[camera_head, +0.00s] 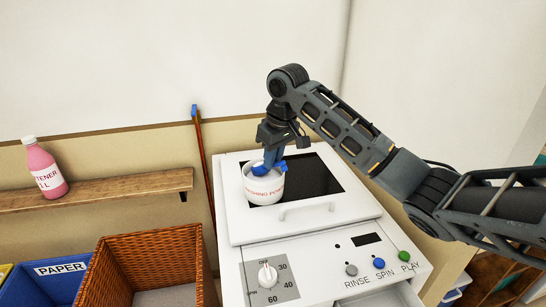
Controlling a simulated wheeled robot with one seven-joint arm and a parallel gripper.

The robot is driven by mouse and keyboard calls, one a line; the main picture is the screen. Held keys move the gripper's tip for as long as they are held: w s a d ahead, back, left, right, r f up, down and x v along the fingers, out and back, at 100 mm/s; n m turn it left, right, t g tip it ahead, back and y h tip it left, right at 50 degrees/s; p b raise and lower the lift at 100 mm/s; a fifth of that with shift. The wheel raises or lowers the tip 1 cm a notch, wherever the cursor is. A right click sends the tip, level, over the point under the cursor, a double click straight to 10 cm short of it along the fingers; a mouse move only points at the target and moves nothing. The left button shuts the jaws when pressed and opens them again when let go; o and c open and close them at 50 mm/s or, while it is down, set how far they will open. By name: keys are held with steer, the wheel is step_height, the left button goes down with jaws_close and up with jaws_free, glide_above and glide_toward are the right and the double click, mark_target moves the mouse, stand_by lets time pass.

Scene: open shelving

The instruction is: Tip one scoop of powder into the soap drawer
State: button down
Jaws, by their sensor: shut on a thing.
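A white tub with red lettering, partly readable as washing powder (264,190), stands on top of the white washing machine (240,225). My gripper (277,146) is above the tub, pointing down, shut on a blue scoop (270,158). The scoop's lower part is at the tub's mouth; whether it holds powder cannot be seen. What looks like the soap drawer (385,297) shows at the bottom edge, below the control panel, mostly cut off by the frame.
The machine's front panel has a dial (267,274) and several buttons. A pink softener bottle (45,168) stands on a wooden shelf (110,190) at left. Below are a wicker basket (150,250) and a blue PAPER bin (50,285). A thin pole (204,170) stands behind the machine.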

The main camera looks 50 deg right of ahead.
steer(key=p+v, duration=0.3)
steer(key=shift+w, duration=0.35)
steer(key=w+v, duration=0.1)
steer(key=v, duration=0.6)
steer(key=shift+w, duration=0.25)
stand_by(0.3)
steer(key=shift+r, duration=0.1)
stand_by(1.3)
